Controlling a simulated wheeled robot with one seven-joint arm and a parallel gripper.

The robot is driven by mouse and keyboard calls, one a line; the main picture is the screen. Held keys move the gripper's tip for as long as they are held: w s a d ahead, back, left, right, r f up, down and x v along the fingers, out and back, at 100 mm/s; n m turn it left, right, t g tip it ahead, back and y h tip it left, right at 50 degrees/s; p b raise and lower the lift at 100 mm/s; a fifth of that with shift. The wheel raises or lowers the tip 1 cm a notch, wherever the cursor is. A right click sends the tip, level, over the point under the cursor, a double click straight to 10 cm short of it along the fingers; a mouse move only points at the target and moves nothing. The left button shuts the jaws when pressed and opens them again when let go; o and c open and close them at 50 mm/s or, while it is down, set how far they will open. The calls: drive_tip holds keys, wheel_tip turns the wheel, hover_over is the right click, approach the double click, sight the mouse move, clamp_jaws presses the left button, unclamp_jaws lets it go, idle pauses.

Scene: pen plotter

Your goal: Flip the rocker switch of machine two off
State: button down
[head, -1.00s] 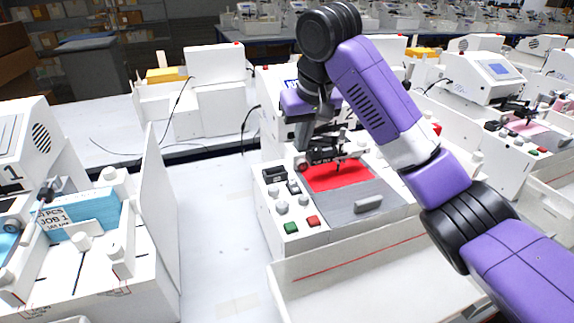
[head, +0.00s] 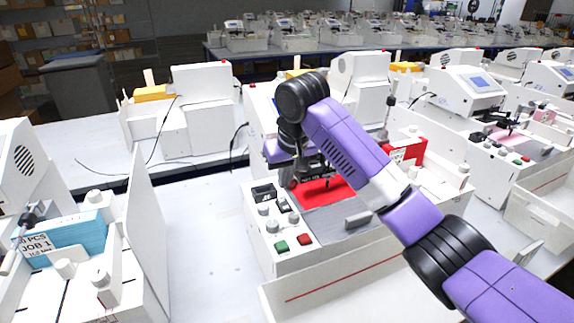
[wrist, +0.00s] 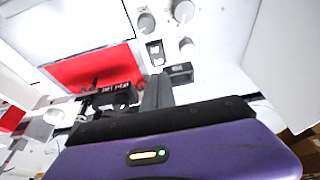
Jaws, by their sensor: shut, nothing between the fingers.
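The middle machine (head: 292,262) has a red bed and a control panel at its left. I cannot read a number on it. Its small black-and-white rocker switch (head: 283,205) sits on the panel among grey knobs, beside a black block (head: 264,192). The wrist view shows the rocker switch (wrist: 155,52) just beyond my fingertips; which side is pressed is too small to tell. My gripper (wrist: 158,88) is shut and empty, pointing at the panel near the black block (wrist: 180,70). In the head view, my gripper (head: 300,172) hangs above the panel's back edge, partly hidden by my wrist.
A black pen carriage (wrist: 115,95) stands close beside my fingers over the red bed (wrist: 92,68). Green (head: 281,246) and red (head: 305,239) buttons are at the panel's front. Machine one, with a blue paper stack (head: 70,238), stands left. Bare table (head: 205,240) lies between.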

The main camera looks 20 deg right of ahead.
sight(282, 200)
drive_tip(key=shift+s+p+x, duration=0.15)
drive_tip(key=shift+s+x, duration=0.05)
drive_tip(key=shift+x, duration=1.15)
drive_tip(key=shift+s+p+x, duration=0.15)
drive_tip(key=shift+s+x, duration=0.05)
drive_tip(key=shift+x, duration=1.2)
drive_tip(key=shift+f, duration=0.1)
drive_tip(key=shift+w+a+f+p, duration=0.1)
drive_tip(key=shift+p, duration=0.25)
drive_tip(key=shift+f, duration=0.1)
drive_tip(key=shift+s+p, duration=0.6)
drive_tip(key=shift+s, duration=0.25)
